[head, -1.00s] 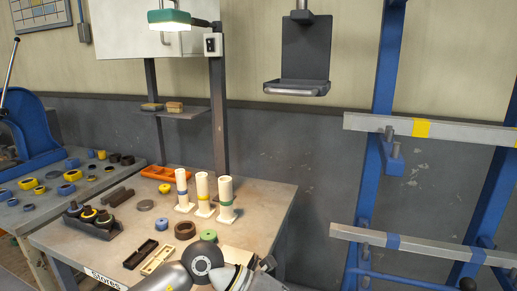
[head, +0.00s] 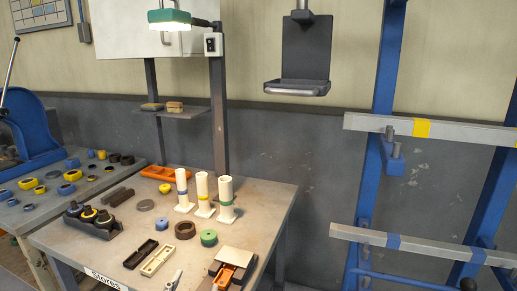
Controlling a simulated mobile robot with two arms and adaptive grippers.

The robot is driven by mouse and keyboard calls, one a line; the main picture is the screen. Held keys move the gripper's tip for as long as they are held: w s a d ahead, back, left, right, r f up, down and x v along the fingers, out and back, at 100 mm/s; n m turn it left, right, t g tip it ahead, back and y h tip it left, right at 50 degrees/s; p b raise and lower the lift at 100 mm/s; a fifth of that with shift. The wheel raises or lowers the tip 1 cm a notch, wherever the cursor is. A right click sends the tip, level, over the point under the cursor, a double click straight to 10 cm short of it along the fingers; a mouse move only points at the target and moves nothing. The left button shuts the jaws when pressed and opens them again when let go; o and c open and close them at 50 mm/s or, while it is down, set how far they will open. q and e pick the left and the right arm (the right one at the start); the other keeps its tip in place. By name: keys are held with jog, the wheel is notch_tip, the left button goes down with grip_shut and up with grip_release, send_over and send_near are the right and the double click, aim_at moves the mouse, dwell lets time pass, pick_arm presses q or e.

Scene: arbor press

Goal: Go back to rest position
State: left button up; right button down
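Neither of my grippers shows clearly in the head view. The work table (head: 120,232) stands in front of me, with its top now uncovered by my arm. A small pale grey piece (head: 174,281) shows at the bottom edge of the view; I cannot tell what it is. The arbor press (head: 30,135), blue with a long lever, stands at the far left.
Three white posts (head: 226,200) with coloured bands stand on the table. A dark block with an orange piece (head: 226,277) sits at its front right. Several rings lie on the left bench (head: 95,185). A blue rack (head: 385,60) with metal bars stands at right.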

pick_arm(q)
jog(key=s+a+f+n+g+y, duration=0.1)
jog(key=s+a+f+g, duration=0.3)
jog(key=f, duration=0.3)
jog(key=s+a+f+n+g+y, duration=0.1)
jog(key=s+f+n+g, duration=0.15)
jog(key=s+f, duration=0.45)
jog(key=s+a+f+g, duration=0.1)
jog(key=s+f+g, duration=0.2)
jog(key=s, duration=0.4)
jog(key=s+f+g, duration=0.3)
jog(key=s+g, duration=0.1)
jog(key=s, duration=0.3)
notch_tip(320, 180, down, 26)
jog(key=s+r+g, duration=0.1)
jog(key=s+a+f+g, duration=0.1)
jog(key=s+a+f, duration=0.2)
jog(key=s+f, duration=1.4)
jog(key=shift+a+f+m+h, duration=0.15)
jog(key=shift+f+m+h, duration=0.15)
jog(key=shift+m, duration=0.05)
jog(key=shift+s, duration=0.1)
